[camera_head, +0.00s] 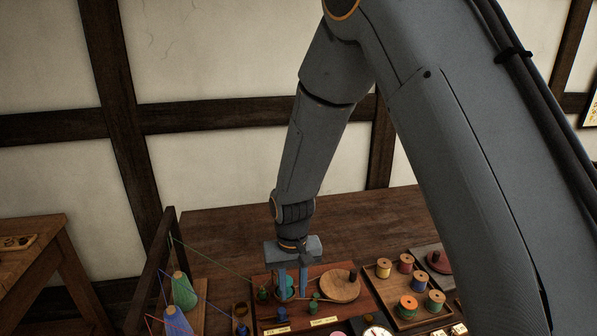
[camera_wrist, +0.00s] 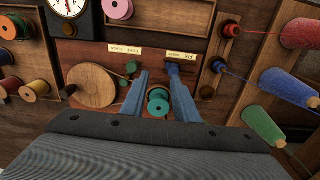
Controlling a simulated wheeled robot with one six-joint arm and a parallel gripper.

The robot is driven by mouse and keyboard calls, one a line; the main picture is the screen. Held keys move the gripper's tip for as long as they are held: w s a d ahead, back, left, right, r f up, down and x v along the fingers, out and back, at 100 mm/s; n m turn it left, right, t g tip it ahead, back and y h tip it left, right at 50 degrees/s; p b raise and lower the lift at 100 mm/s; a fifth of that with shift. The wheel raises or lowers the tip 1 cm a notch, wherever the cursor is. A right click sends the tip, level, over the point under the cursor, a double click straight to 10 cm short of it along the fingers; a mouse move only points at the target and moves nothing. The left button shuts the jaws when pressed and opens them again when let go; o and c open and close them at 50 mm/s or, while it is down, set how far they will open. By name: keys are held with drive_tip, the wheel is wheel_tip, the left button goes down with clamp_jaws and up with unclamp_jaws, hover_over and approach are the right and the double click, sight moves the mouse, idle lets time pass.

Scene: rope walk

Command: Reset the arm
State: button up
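My gripper (camera_head: 292,296) points down over the red-brown board (camera_head: 262,312) on the workbench. In the wrist view its two blue fingers (camera_wrist: 158,73) stand apart, with a visible gap between them. A teal spool (camera_wrist: 158,103) shows in that gap, clear of both fingers in the picture; it also shows beside the left finger in the head view (camera_head: 287,284). How far the spool lies below the fingertips I cannot tell. My arm comes down from the top right of the head view, bent at the elbow.
A round wooden disc (camera_head: 340,286) lies right of the gripper. Further right is a tray (camera_head: 398,318) of thread spools. At left, a dark upright frame (camera_head: 152,270) stands by coloured cones (camera_head: 183,292) with taut threads. A dial (camera_wrist: 68,6) shows too. The bench behind is bare.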

drive_tip(key=s+d+r+b, duration=0.1)
drive_tip(key=s+d+b, duration=0.1)
drive_tip(key=d, duration=0.5)
drive_tip(key=s+d+r+m+b, duration=0.1)
drive_tip(key=s+d+r+b, duration=0.1)
drive_tip(key=s+d, duration=0.3)
drive_tip(key=s+d+r+m+t+b, duration=0.1)
drive_tip(key=s+d+b, duration=0.2)
drive_tip(key=d, duration=0.6)
drive_tip(key=shift+s+d+r, duration=0.15)
drive_tip(key=shift+d+r, duration=0.1)
drive_tip(key=shift+d, duration=0.15)
drive_tip(key=shift+c, duration=0.4)
